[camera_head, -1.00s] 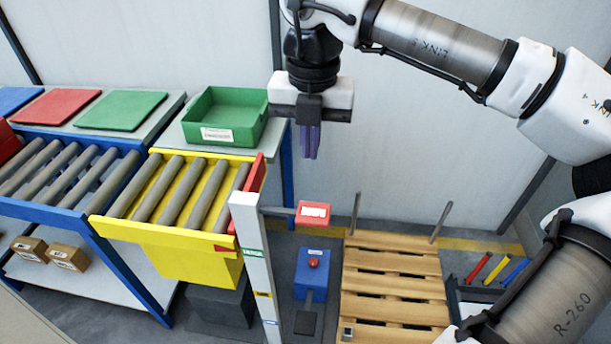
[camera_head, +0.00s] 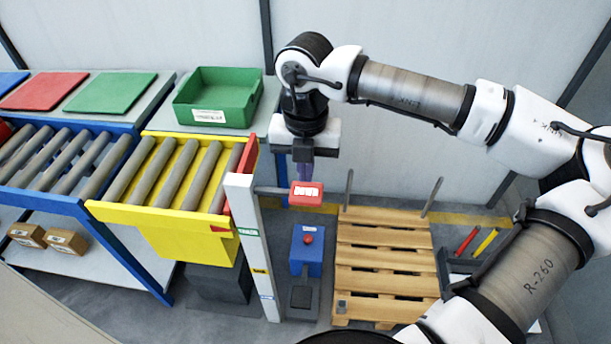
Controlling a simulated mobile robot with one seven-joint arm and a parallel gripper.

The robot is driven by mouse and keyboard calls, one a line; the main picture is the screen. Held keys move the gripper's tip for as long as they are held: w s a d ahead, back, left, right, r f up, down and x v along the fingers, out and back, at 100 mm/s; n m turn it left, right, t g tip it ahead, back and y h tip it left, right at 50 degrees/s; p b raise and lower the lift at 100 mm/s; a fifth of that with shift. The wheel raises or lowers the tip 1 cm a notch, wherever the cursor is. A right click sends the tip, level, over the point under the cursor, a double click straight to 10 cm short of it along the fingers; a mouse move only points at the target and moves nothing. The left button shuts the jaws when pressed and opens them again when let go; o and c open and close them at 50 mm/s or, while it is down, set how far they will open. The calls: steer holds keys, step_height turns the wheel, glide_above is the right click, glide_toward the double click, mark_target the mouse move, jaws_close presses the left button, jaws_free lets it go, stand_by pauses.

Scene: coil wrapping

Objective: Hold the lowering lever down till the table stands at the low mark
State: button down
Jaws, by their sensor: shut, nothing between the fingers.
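The lowering lever (camera_head: 306,194) is a red block with a white label, on a grey bar reaching right from a white post (camera_head: 249,245). My gripper (camera_head: 303,180) points down right above it, its purple fingers shut and empty. The fingertips end at the lever's top edge; I cannot tell whether they touch it. The bar looks about level. The yellow roller table (camera_head: 165,222) stands left of the post. Its red pointer (camera_head: 220,229) is near the height of the post's green mark (camera_head: 248,233). Yellow and blue marks sit lower; their lettering is too small to read.
A blue box with a red button (camera_head: 307,252) and dark pedal stands below the lever. A wooden pallet (camera_head: 385,261) with upright rods is to the right. A green tray (camera_head: 217,97) sits behind the table. A blue-framed roller conveyor (camera_head: 62,200) adjoins it at left.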

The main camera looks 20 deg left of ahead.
mark_target(306, 192)
steer(key=shift+f+p, duration=0.4)
steer(key=shift+f, duration=1.45)
